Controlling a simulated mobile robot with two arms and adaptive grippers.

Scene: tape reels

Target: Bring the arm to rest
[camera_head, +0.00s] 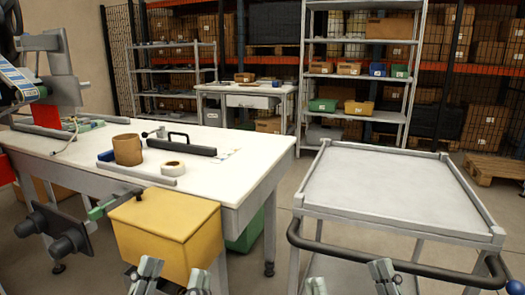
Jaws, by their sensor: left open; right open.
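My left gripper (171,277) is at the bottom edge of the head view, fingers apart, with nothing between them. It is just in front of the lower part of the yellow box (165,222); I cannot tell whether it touches the box. My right gripper (350,281) is at the bottom edge, open and empty, in front of the grey cart (400,190). Only the finger ends of both grippers show; the arms are out of the picture. A brown tape reel (128,150) and a white tape reel (173,168) sit on the white table.
The white table (235,175) also bears a black bar-shaped tool (181,146). A machine (60,75) stands at the left, with black rollers (58,232) below. The cart top is bare, with a dark handle (380,262) towards me. Shelves and a second table (245,90) stand behind.

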